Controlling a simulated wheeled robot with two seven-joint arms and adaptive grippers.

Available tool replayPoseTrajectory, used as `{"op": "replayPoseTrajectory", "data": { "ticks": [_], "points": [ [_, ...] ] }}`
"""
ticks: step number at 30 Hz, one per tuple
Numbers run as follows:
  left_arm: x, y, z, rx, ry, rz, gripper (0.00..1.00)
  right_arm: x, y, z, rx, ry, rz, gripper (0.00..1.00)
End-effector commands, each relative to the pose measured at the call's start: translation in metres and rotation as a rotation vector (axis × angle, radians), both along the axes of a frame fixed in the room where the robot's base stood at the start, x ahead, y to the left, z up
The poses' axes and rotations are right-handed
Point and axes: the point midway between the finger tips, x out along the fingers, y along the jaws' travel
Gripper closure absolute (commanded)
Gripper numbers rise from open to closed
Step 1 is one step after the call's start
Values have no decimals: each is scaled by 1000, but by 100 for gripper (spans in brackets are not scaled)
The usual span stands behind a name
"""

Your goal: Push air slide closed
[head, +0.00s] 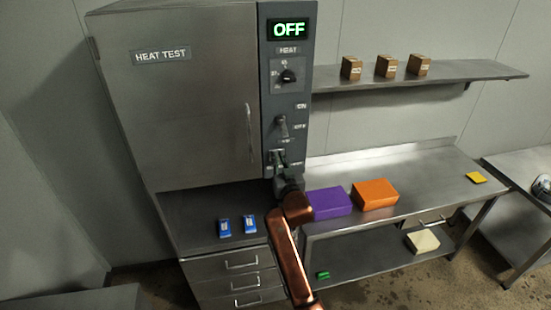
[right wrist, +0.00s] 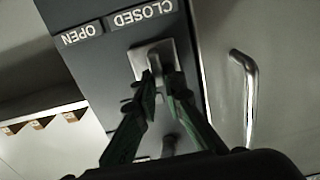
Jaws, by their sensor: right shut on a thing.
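The air slide (right wrist: 149,57) is a small light metal piece on the dark control panel of the steel cabinet. In the right wrist view, which is upside down, it sits beside the CLOSED label (right wrist: 141,16), with the OPEN label (right wrist: 82,34) farther left. My right gripper (right wrist: 160,88) is shut on the slide's handle, its two fingers drawn in around it. In the head view my right gripper (head: 279,168) is at the lower end of the panel and largely hides the slide. My left gripper is not in view.
Above the slide are a switch (head: 282,127), a heat dial (head: 287,76) and an OFF display (head: 289,29). The cabinet door handle (head: 249,133) is close by. Purple (head: 329,203) and orange (head: 375,194) boxes stand on the bench at right. Two blue items lie below the cabinet.

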Motion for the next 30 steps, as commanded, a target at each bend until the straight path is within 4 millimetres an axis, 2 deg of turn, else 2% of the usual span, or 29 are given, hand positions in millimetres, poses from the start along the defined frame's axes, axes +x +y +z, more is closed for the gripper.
{"op": "replayPoseTrajectory", "data": {
  "ticks": [3, 6, 8, 17, 20, 30],
  "points": [
    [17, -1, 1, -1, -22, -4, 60, -1, 5, 0, 1, 1, 7, 84],
    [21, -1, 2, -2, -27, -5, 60, 0, 4, 0, 1, 1, 7, 77],
    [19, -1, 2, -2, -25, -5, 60, 0, 4, 0, 0, 1, 6, 73],
    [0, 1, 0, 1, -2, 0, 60, -2, 3, 0, 0, 0, 4, 72],
    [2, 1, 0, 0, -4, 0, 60, -10, 1, -1, 1, 0, 4, 72],
    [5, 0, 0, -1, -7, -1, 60, -60, -6, -1, 1, 0, 5, 72]
  ]
}}
